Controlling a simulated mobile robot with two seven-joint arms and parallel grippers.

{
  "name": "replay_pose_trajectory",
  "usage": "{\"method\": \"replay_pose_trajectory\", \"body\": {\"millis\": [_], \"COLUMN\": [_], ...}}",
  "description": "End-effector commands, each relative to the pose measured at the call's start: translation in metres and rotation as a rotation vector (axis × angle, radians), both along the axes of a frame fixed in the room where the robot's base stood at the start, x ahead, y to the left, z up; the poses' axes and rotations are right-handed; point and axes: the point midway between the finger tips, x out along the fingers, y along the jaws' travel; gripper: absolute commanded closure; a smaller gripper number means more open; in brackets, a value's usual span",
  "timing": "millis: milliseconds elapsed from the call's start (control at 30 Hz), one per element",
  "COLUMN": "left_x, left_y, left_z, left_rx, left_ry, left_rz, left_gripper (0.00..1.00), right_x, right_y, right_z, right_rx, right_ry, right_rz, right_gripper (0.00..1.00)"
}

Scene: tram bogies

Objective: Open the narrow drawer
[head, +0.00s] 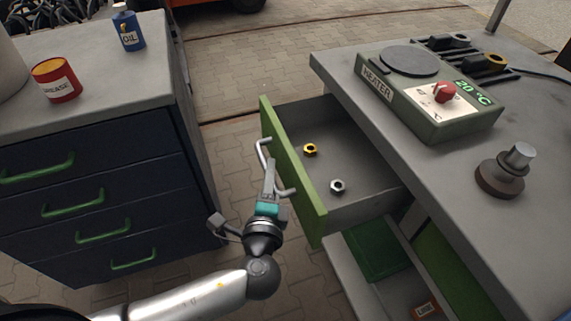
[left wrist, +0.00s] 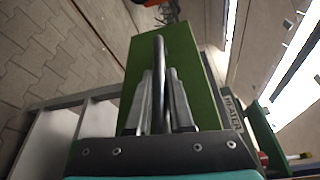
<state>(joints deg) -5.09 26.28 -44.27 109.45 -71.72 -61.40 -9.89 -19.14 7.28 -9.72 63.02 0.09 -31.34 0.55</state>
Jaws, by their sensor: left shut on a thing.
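The narrow drawer (head: 352,160) with a green front (head: 292,172) stands pulled out of the grey bench in the head view. A brass nut (head: 310,149) and a steel nut (head: 338,186) lie inside it. Its grey bar handle (head: 264,150) is on the outer side of the front. My left gripper (head: 270,180) is at the handle and shut on it. In the left wrist view the handle (left wrist: 159,80) runs between the two fingers (left wrist: 160,105), in front of the green drawer front (left wrist: 185,65). My right gripper is not in view.
The bench top holds a heater (head: 430,95) and a round metal piece (head: 500,172). A dark cabinet (head: 95,190) with green handles stands at left, carrying a grease tin (head: 56,80) and an oil bottle (head: 128,28). Paved floor (head: 235,150) lies between them.

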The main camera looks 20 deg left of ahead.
Motion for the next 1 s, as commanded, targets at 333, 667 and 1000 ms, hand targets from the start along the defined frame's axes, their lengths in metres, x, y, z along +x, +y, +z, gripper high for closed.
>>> {"method": "replay_pose_trajectory", "body": {"millis": [333,667,1000], "left_x": [-0.0107,-0.0106,-0.0099], "left_y": [0.0132,0.0134,0.0133], "left_z": [-0.0019,-0.0021,-0.0008], "left_rx": [-0.001,0.0,0.0], "left_ry": [0.005,0.005,0.002], "left_rz": [0.0,0.001,0.0], "left_gripper": [1.0,0.79,0.5], "right_x": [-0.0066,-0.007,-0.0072], "right_y": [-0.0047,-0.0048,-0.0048], "right_z": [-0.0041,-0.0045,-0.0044], "right_rx": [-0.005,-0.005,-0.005], "right_ry": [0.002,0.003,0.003], "right_rz": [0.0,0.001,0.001], "right_gripper": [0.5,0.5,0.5]}}
